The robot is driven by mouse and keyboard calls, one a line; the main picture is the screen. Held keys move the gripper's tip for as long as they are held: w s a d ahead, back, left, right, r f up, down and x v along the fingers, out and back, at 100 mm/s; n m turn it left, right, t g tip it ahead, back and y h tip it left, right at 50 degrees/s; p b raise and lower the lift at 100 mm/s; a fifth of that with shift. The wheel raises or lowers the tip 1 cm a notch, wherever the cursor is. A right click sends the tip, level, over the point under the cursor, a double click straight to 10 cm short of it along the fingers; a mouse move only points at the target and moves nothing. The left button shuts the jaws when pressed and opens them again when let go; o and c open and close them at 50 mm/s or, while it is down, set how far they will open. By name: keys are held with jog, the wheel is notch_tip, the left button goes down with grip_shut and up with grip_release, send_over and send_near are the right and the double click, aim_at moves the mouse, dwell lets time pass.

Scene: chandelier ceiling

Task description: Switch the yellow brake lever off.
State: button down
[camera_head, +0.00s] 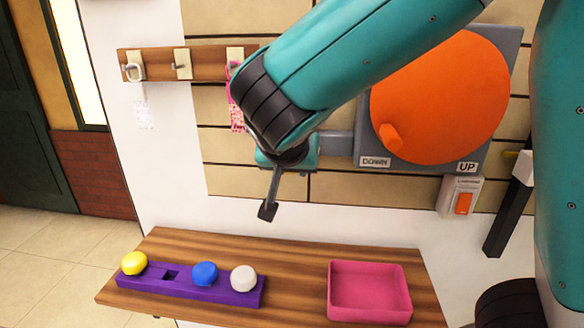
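A small yellow piece (511,154) shows at the right, beside a pale block at the top of a slanted black bar (507,217). It may be the yellow brake lever, but it is small and my arm covers the area just to its right. I cannot tell its setting. My gripper (268,210) hangs in the middle of the view, pointing down in front of the wall, above the back of the wooden table. It is well to the left of the yellow piece and touches nothing visible. Only one dark finger shows clearly, so its opening is unclear.
A large orange wheel (440,100) with a knob sits above DOWN and UP labels. An orange switch (463,203) is below UP. The wooden table (300,262) holds a purple rack (190,288) with coloured balls and a pink tray (369,313). A hook rail (207,64) hangs upper left.

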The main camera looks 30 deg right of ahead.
jog(key=shift+f, duration=0.3)
jog(key=c, duration=0.8)
grip_release()
jog(key=shift+r, duration=0.1)
jog(key=v, duration=1.7)
jog(key=shift+p, duration=0.3)
jog(key=shift+a+r, duration=0.1)
